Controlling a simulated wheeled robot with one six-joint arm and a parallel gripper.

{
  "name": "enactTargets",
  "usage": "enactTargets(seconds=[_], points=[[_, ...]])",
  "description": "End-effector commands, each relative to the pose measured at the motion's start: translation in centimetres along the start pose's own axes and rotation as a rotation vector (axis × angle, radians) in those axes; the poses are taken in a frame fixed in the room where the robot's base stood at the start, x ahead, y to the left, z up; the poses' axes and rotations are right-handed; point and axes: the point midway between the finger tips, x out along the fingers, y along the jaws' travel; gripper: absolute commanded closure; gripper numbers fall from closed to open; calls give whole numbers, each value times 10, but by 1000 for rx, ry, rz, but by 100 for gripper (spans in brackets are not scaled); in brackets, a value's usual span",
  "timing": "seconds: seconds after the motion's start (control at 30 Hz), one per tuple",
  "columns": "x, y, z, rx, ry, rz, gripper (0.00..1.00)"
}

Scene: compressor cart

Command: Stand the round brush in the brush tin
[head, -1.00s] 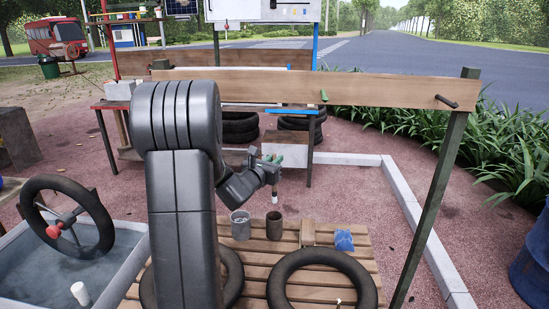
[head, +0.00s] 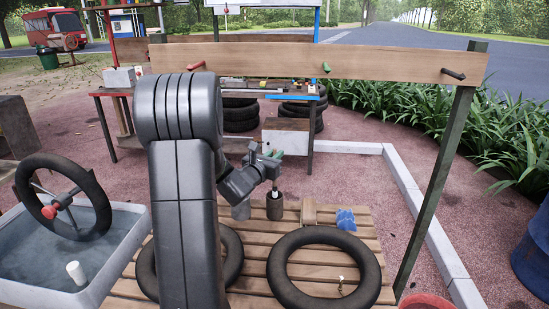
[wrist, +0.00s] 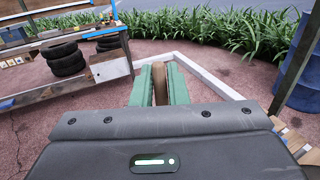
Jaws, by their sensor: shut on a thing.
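My gripper (head: 270,157) has green fingers and is shut on the round brush (head: 274,194), which hangs below it, roughly upright. In the wrist view the brush's brown handle (wrist: 160,84) stands between the two green fingers. A dark brown tin (head: 275,210) stands on the slatted wooden table directly below. The brush's pale lower part overlaps the tin's mouth; how deep it reaches inside I cannot tell. A grey metal tin (head: 241,211) stands just left of the brown tin, partly behind my arm.
The slatted table (head: 255,255) also carries two black tyres, one at the front right (head: 323,233), a wooden block (head: 309,212) and a blue object (head: 345,219). A wooden beam (head: 330,62) on a post crosses above. A water basin (head: 118,262) is at the left.

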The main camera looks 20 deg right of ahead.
Motion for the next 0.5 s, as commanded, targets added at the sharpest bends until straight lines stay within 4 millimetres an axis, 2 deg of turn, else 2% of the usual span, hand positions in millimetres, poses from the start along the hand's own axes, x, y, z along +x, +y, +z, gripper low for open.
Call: enactTargets(seconds=[0.03, 0.5], points=[[0, 0, -7, 1, -1, 0, 100], [0, 0, -33, 1, -1, -1, 100]])
